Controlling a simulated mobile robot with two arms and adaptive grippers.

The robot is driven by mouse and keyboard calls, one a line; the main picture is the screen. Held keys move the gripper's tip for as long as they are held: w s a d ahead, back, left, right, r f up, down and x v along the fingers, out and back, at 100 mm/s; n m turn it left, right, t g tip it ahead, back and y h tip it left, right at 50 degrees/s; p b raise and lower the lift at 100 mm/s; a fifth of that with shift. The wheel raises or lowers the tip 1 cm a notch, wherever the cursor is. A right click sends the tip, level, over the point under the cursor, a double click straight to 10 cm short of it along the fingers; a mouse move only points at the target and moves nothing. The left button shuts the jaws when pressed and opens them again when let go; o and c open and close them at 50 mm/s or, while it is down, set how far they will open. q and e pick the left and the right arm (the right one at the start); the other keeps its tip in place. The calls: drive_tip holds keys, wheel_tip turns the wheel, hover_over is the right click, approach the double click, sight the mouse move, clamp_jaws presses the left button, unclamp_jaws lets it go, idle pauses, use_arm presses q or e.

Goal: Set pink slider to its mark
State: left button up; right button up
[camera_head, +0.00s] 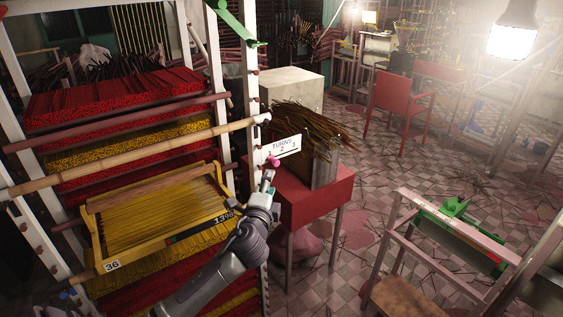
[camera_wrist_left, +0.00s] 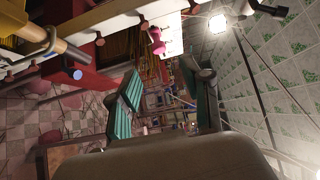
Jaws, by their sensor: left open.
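A white plate (camera_head: 284,148) marked TURNS with 1, 2 and 3 is fixed by the rack's right post. The pink slider (camera_head: 274,162) sits at the plate's lower left, near the 1. I cannot tell which mark is meant. My left gripper (camera_head: 268,181) is just below the slider, apart from it. In the left wrist view the gripper's teal fingers (camera_wrist_left: 163,78) are spread and empty. The slider (camera_wrist_left: 156,41) shows beyond the fingertips, beside the white plate (camera_wrist_left: 172,34). My right gripper is out of view.
The rack's bamboo pole (camera_head: 140,155) and yellow tray (camera_head: 95,225) lie left of my arm. A red table (camera_head: 318,198) with a bundle of sticks (camera_head: 310,125) stands close behind the plate.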

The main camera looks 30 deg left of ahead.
sight(276, 165)
use_arm(q)
drive_tip(key=p+x, duration=0.1)
drive_tip(key=x, duration=1)
drive_tip(key=shift+f, duration=0.1)
clamp_jaws()
